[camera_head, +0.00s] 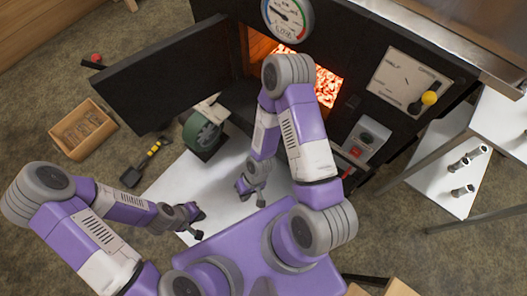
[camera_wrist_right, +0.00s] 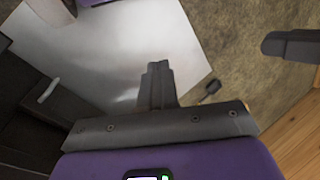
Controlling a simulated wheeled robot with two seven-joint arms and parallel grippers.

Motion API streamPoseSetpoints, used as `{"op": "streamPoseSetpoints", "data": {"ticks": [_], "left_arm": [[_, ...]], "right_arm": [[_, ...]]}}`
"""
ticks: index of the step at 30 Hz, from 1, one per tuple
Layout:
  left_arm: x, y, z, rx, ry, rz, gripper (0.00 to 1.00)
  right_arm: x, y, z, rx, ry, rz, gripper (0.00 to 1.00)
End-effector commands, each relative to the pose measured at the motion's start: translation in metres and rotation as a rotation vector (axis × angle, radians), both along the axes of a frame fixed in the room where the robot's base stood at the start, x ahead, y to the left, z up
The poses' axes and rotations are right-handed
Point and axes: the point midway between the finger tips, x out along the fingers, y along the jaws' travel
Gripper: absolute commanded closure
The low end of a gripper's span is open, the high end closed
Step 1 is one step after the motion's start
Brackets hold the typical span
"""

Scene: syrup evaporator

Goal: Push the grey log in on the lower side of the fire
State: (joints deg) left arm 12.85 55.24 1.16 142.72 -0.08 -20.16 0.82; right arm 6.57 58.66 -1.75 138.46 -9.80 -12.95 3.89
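The fire (camera_head: 328,86) glows orange through the opening in the dark evaporator front, partly hidden behind my right arm. I cannot make out the grey log in either view. My right gripper (camera_head: 252,188) is low over the white sheet, below and left of the fire opening. In the right wrist view its fingers (camera_wrist_right: 156,85) appear together at the middle, with nothing between them. My left gripper (camera_head: 194,222) is farther left, near the sheet's left part; its finger gap is unclear.
The dark firebox door (camera_head: 165,82) stands open to the left. A green round device (camera_head: 203,132) is below it. A wooden crate (camera_head: 82,128) and a black-and-yellow tool (camera_head: 143,165) lie left. A white shelf (camera_head: 440,170) stands right. The white sheet (camera_head: 205,185) has bare room.

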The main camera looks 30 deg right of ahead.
Motion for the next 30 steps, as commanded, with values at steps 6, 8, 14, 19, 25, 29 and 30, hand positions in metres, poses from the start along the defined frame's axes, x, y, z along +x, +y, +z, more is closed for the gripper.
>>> {"op": "streamPoseSetpoints", "data": {"ticks": [6,8,14,19,25,29,30], "left_arm": [[0.000,0.001,-0.012,0.001,0.001,0.002,1.00],[0.000,0.001,-0.015,0.001,0.001,0.001,1.00],[0.000,0.000,-0.023,0.001,0.001,0.001,1.00],[0.000,0.000,-0.026,0.000,0.000,0.001,1.00],[0.000,0.000,-0.028,0.000,0.000,0.001,1.00],[0.000,0.000,-0.031,0.000,0.000,0.001,1.00],[0.000,0.000,-0.033,0.000,0.000,0.001,1.00]], "right_arm": [[-0.047,-0.015,-0.028,-0.111,0.183,0.773,1.00],[-0.045,-0.038,-0.033,-0.206,0.234,0.998,1.00],[0.028,-0.100,-0.025,-0.665,0.337,1.613,1.00],[0.101,-0.104,0.001,-1.031,0.343,1.881,1.00],[0.133,-0.098,0.015,-1.202,0.334,1.967,1.00],[0.136,-0.103,0.012,-1.207,0.335,1.968,1.00],[0.137,-0.105,0.009,-1.207,0.335,1.968,1.00]]}}
